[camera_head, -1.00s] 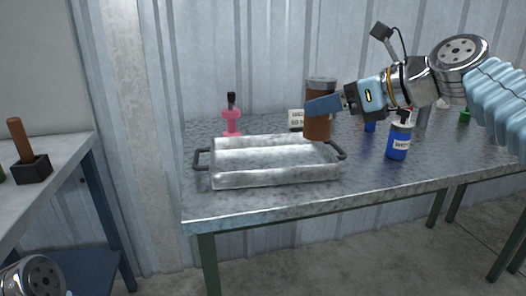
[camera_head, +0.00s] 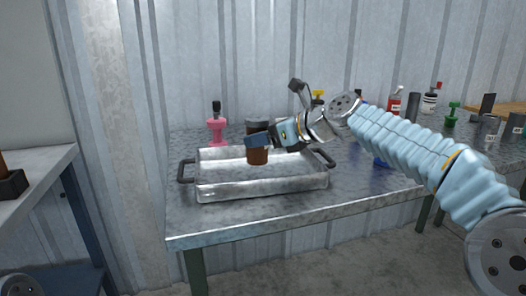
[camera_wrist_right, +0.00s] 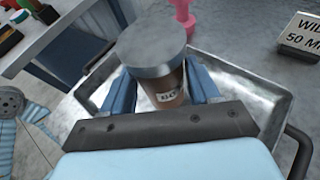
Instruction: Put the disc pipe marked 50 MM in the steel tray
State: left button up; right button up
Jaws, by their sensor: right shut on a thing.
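My right gripper (camera_head: 256,141) is shut on a brown disc pipe (camera_head: 257,157) with a grey metal top. The pipe is upright within the outline of the steel tray (camera_head: 262,184); I cannot tell whether its base touches the tray floor. In the right wrist view the pipe (camera_wrist_right: 166,85) stands between the two blue fingers, with a partly hidden label whose number I cannot read for sure. The tray (camera_wrist_right: 262,88) is a shallow metal tray with dark side handles. My left gripper is out of view.
A pink item with a black top (camera_head: 216,125) stands behind the tray. A card reading "50 MM" (camera_wrist_right: 299,38) shows in the wrist view. Bottles, including a red one (camera_head: 394,104), and grey cylinders (camera_head: 488,130) stand at the right. The table front (camera_head: 270,215) is clear.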

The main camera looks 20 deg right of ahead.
aim_at(267, 148)
jog(key=shift+w+f+b, duration=0.1)
jog(key=shift+f+b, duration=0.4)
jog(key=shift+f, duration=1.2)
jog(key=shift+f, duration=0.1)
jog(key=o, duration=1.2)
jog(key=v, duration=1.2)
